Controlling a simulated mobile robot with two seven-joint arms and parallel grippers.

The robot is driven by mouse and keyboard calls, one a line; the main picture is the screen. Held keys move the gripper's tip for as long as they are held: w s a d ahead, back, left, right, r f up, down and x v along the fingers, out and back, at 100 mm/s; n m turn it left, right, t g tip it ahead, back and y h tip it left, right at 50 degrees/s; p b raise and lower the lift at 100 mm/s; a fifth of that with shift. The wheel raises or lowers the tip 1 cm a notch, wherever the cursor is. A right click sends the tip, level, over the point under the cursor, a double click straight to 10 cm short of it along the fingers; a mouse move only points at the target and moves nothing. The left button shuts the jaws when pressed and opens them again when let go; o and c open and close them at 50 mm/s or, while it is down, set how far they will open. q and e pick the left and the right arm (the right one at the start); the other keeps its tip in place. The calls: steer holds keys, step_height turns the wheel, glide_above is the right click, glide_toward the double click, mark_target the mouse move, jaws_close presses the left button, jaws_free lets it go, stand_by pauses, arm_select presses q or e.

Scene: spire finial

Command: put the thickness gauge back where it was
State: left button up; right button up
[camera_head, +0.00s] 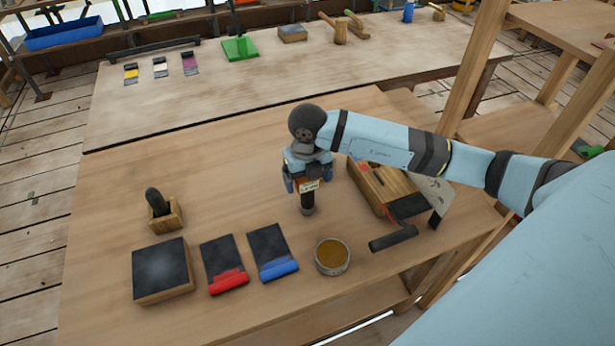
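My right gripper (307,190) points down over the middle of the near table, its arm coming in from the right. A small tan piece with a white label (309,187) shows at its fingers, with a dark round-ended cylinder (307,207) directly below. I cannot tell whether these are one piece, whether the fingers are shut on it, or whether it touches the table. I cannot pick out the thickness gauge for certain. A small wooden holder (165,216) at the left has a dark upright piece (154,200) in it. My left gripper is out of view.
Along the near table's front are a dark-topped block (162,268), a red-edged pad (224,262), a blue-edged pad (271,250) and an amber pot (332,256). A wooden box (366,186) and a dark handle (392,239) lie right. The table's left-centre is clear.

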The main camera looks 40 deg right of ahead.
steer(key=shift+r, duration=0.1)
steer(key=shift+r, duration=0.25)
step_height(320, 180, up, 12)
steer(key=shift+f, duration=0.15)
steer(key=shift+s+f, duration=0.1)
stand_by(0.6)
